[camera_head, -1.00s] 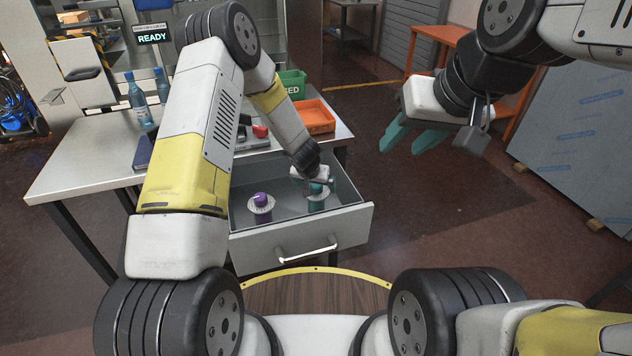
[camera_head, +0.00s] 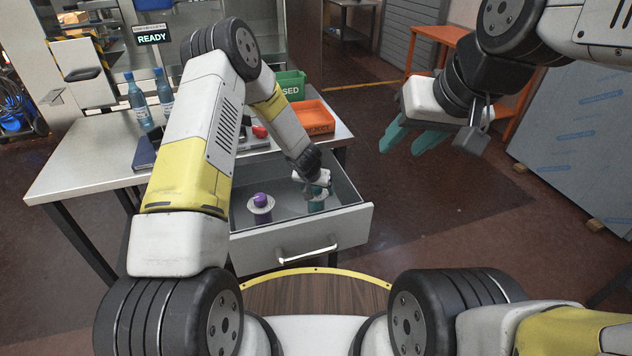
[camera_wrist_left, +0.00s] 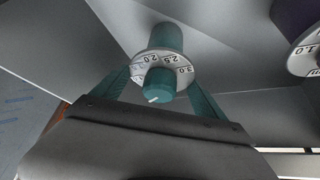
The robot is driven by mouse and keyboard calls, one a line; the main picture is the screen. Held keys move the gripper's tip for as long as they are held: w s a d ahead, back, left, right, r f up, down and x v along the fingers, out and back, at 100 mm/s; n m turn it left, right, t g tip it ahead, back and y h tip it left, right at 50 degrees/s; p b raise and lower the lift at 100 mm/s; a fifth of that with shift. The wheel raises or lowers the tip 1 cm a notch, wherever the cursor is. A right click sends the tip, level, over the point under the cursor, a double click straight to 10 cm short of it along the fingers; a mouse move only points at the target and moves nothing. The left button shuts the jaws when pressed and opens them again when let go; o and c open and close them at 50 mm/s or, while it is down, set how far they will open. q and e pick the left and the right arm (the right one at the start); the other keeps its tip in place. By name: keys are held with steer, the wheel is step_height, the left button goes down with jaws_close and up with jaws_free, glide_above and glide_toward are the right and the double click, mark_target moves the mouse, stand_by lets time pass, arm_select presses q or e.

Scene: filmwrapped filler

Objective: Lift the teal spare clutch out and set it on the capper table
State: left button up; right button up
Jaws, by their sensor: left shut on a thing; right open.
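The teal spare clutch (camera_wrist_left: 162,85) has a pale numbered dial around its teal body. It is in the open drawer (camera_head: 300,243), mostly hidden behind my gripper in the head view. My left gripper (camera_head: 320,193) reaches into the drawer and is shut on the clutch; its teal fingers flank the clutch's dial end in the left wrist view. I cannot tell whether the clutch touches the drawer floor. My right gripper (camera_head: 415,138) is open and empty, in the air at the right. The capper table (camera_head: 85,160) is the grey-topped table behind and left of the drawer.
A purple clutch (camera_head: 260,203) with a pale dial stands in the drawer to the left. On the table are blue bottles (camera_head: 139,104), a dark blue block (camera_head: 145,152), an orange reject tray (camera_head: 316,120) and a green bin (camera_head: 290,85). The table's left part is clear.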

arm_select(q)
steer(key=shift+w+r, duration=0.1)
steer(key=shift+r, duration=0.05)
step_height(320, 180, up, 8)
steer(key=shift+d+r, duration=0.1)
steer(key=shift+r, duration=0.9)
steer(key=shift+r, duration=0.1)
steer(key=shift+r, duration=1.35)
